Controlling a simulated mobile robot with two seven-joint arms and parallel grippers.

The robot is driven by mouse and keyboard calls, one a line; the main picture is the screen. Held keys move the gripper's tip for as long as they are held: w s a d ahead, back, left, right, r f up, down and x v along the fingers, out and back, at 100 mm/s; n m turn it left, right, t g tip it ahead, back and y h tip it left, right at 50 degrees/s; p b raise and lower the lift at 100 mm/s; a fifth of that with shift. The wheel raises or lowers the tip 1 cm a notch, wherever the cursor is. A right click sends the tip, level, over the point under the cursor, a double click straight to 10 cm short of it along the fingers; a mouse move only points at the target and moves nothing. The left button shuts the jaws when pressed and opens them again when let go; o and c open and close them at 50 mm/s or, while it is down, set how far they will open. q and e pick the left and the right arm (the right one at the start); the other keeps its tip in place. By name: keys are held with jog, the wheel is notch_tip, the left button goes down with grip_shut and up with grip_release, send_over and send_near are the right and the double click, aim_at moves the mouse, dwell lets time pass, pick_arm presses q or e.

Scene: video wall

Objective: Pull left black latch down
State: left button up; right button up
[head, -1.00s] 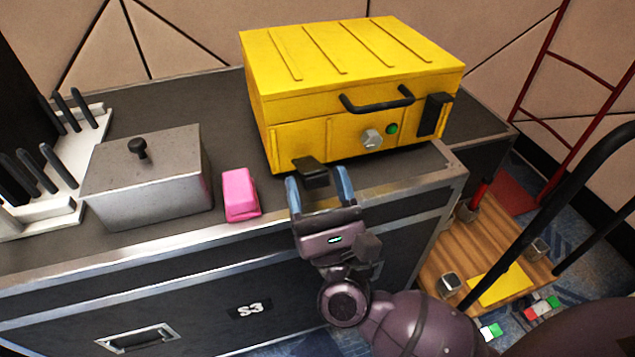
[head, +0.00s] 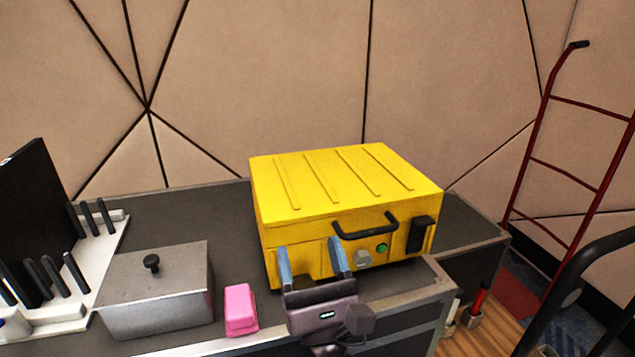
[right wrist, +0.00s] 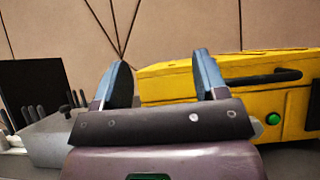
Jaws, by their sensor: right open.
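The yellow case (head: 345,185) stands on the dark bench top, its front facing me; it also shows in the right wrist view (right wrist: 165,85). Its right black latch (head: 421,235) is upright on the front. I cannot make out the left black latch now; my gripper covers the lower left part of the front. My right gripper (head: 308,245) is open, blue fingers pointing up in front of the case's left half. In the right wrist view the fingers (right wrist: 161,60) stand apart with only case and wall showing between them. My left gripper is out of view.
A black handle (head: 365,228), a grey knob (head: 363,259) and a green button (head: 382,247) are on the case front. A pink block (head: 241,308) and a lidded metal box (head: 155,290) stand left. A red hand truck (head: 580,150) leans at the right.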

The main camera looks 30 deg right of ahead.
pick_arm(q)
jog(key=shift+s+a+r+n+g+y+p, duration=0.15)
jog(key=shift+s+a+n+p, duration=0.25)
jog(key=shift+p, duration=0.6)
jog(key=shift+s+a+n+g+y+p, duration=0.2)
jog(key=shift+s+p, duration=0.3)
jog(key=shift+p, duration=0.45)
pick_arm(e)
notch_tip(320, 180, up, 10)
jog(key=shift+f, duration=0.15)
